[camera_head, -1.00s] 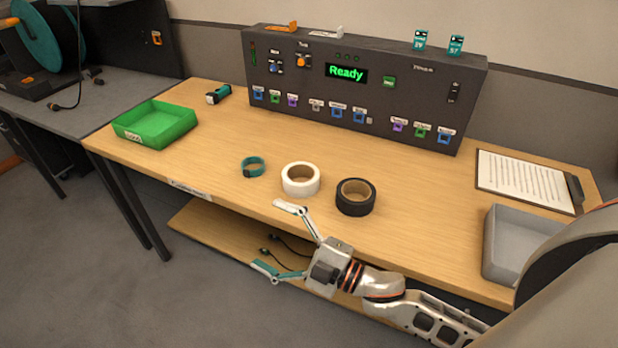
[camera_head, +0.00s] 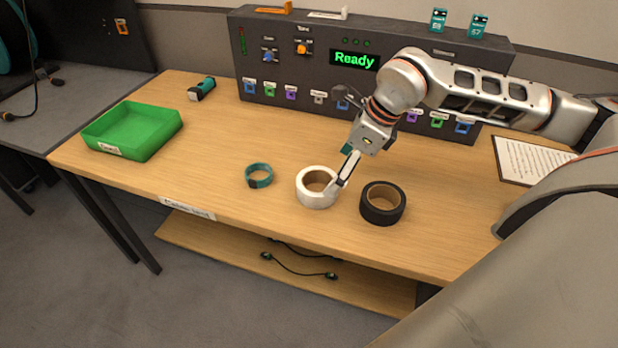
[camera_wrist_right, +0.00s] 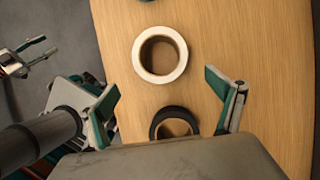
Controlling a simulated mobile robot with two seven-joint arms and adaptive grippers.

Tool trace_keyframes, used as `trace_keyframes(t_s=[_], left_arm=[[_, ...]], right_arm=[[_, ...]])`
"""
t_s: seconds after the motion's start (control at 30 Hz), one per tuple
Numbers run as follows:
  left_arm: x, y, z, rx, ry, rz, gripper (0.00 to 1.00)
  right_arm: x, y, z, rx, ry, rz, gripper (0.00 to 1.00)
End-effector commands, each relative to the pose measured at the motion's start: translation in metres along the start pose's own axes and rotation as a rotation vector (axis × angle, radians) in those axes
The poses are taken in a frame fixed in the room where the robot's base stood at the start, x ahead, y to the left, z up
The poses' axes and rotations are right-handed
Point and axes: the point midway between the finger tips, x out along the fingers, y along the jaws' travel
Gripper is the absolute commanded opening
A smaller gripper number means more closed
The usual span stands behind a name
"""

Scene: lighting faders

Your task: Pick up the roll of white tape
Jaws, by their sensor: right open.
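The roll of white tape (camera_head: 308,200) lies flat on the wooden table, between a teal ring and a roll of black tape. In the head view, my right gripper (camera_head: 342,168) points down at the white roll's right edge and covers a little of it. The white roll (camera_wrist_right: 137,62) lies beyond the fingertips, and the black roll (camera_wrist_right: 155,125) shows lower, between the fingers. My left gripper (camera_wrist_right: 32,56) shows at the upper left there, fingers apart, off the table.
The teal ring (camera_head: 259,181) and the black tape roll (camera_head: 383,218) lie close on either side. A green tray (camera_head: 133,148) stands at the left. A control panel (camera_head: 300,62) runs along the back, with paper (camera_head: 525,160) at the right. The front left tabletop is clear.

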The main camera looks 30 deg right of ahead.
Motion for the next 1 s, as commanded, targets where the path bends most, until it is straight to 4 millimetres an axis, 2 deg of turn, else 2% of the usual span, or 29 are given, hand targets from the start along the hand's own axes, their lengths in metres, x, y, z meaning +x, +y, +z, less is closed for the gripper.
trace_keyframes(t_s=[0.17,0.43,0.7,0.97,1.0], left_arm=[[0.004,-0.004,-0.007,0.003,0.014,-0.006,0.43],[-0.001,0.000,0.003,0.000,-0.004,-0.001,0.43],[0.000,-0.001,0.002,0.001,-0.002,-0.001,0.43],[0.001,-0.002,-0.001,0.002,0.003,-0.003,0.43],[0.001,-0.002,-0.001,0.002,0.003,-0.003,0.43]], right_arm=[[0.012,-0.005,-0.003,0.000,0.009,-0.014,0.92],[0.034,-0.004,0.000,0.001,0.006,-0.013,0.92],[0.072,-0.004,0.002,0.001,0.007,-0.012,0.92],[0.075,-0.004,0.003,0.000,0.005,-0.013,0.92],[0.075,-0.004,0.003,0.000,0.005,-0.013,0.81]])
